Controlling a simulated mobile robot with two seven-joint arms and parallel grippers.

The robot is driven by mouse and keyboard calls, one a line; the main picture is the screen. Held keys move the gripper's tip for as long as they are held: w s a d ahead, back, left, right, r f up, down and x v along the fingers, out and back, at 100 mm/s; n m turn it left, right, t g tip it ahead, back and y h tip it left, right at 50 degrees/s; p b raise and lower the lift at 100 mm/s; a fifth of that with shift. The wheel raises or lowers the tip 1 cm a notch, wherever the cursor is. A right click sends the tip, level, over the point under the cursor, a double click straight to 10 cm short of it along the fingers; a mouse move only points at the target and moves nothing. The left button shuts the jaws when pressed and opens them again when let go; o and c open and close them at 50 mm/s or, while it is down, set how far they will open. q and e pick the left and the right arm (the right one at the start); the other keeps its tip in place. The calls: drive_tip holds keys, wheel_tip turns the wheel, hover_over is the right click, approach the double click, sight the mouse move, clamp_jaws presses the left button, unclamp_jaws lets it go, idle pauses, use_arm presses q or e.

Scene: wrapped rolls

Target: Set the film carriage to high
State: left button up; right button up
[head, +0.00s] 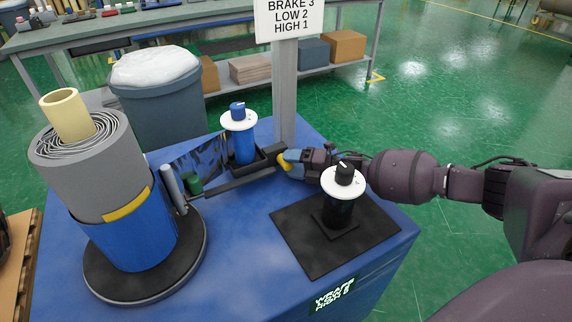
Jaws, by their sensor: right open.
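A blue-capped dial with a white disc (238,121) stands on a blue post (243,147) in a dark bracket at the middle of the blue table. A black dial with a white disc (344,180) stands on a black post on a dark mat (292,240) nearer to me. I cannot tell for sure which part is the film carriage. My right gripper (291,162) reaches in from the right, open, beside the bracket and behind the black dial. A yellow piece shows at its fingertips; contact is unclear. My left gripper is out of view.
A large grey roll (88,165) with a cream core stands on a black turntable (195,262), its lower part blue. A sign (288,20) reads BRAKE 3, LOW 2, HIGH 1. A lit display (334,296) is on the table front. A grey bin (160,105) stands behind.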

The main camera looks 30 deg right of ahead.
drive_tip(key=shift+x, duration=0.85)
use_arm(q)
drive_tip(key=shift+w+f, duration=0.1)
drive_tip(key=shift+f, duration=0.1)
